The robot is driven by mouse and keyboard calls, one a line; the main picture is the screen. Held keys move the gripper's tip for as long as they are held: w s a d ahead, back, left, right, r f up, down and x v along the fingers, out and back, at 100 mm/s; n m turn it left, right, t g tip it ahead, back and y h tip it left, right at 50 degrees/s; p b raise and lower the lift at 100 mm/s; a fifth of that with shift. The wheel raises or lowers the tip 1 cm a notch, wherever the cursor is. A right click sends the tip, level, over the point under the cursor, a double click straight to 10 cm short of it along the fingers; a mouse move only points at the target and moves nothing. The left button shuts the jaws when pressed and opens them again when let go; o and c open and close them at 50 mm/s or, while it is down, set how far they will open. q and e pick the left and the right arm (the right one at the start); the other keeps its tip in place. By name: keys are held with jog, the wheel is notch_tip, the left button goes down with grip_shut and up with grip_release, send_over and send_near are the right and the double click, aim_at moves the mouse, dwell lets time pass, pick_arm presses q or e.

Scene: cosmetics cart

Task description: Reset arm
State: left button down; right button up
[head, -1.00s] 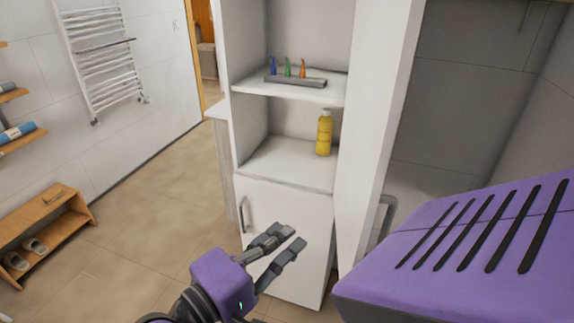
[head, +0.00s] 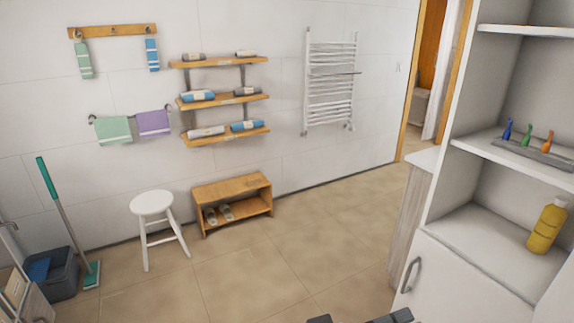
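The white cabinet (head: 432,262) stands at the right. A yellow bottle (head: 546,228) stands upright on its middle shelf, and a grey holder (head: 533,154) with several small coloured items sits on the shelf above.
The tiled floor (head: 240,275) is open in the middle. A white stool (head: 153,203), a wooden shoe bench (head: 232,190) and a grey bin (head: 62,277) with a mop (head: 60,210) line the far wall. A towel rack (head: 331,80) and shelves (head: 225,98) hang above.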

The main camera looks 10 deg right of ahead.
pick_arm(q)
jog(key=w+a+f+n+t+y, duration=0.1)
jog(key=w+a+f+t+y, duration=0.6)
jog(key=w+a+f, duration=0.45)
jog(key=s+a+f+t+y+p, duration=0.1)
jog(key=s+a+f+y, duration=0.15)
jog(key=a+f, duration=0.45)
jog(key=s+a+f+y+p, duration=0.1)
jog(key=s+a+f+y, duration=0.15)
jog(key=a+f, duration=0.5)
jog(key=s+a+f+g+y, duration=0.1)
jog(key=s+a+f+y, duration=0.1)
jog(key=s+a+f, duration=0.3)
jog(key=s+a+f+g+y, duration=0.2)
jog(key=s+a+f, duration=0.4)
jog(key=s, duration=0.8)
jog(key=a+y, duration=0.1)
jog(key=a, duration=0.2)
jog(key=shift+f+p, duration=0.15)
jog(key=shift+p, duration=0.25)
pick_arm(e)
jog(key=r, duration=0.2)
jog(key=shift+w+a+r, duration=0.25)
jog(key=shift+w+r, duration=0.05)
jog(key=shift+w, duration=0.05)
jog(key=shift+w+a, duration=0.1)
jog(key=shift+c, duration=1.1)
jog(key=shift+w+r, duration=0.1)
jog(key=shift+w, duration=0.1)
